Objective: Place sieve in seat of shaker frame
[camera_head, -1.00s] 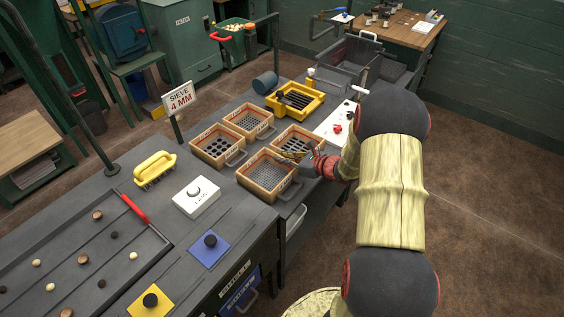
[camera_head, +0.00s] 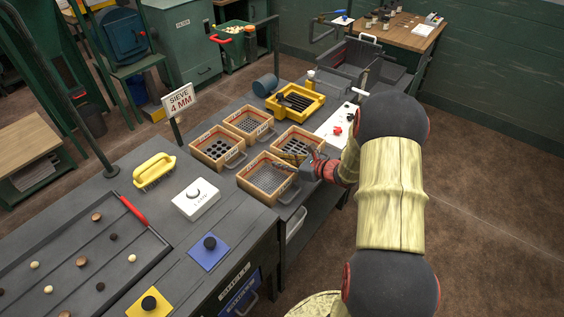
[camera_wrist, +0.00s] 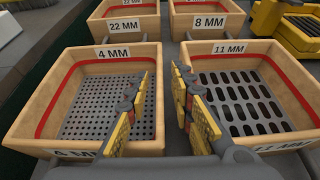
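The 4 mm sieve (camera_head: 256,186) is a wooden box with a red band, fine round holes and a grey loop handle. It is the nearest of the sieves on the bench and fills the left of the wrist view (camera_wrist: 56,82). The shaker frame (camera_head: 315,106) is yellow and stands beyond the sieves; its edge shows at the top right of the wrist view (camera_wrist: 265,22). My gripper (camera_head: 292,159) is open and empty. Its fingers (camera_wrist: 163,76) are apart, above the gap between the 4 mm and 11 mm sieves.
The 11 mm sieve (camera_head: 285,146) has slots and stands beside the 4 mm one. The 22 mm (camera_head: 207,155) and 8 mm (camera_head: 236,127) sieves stand behind. A sign (camera_head: 180,99) reads "SIEVE 4 MM". A white box (camera_head: 196,200) and yellow-handled brush (camera_head: 154,170) are at left.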

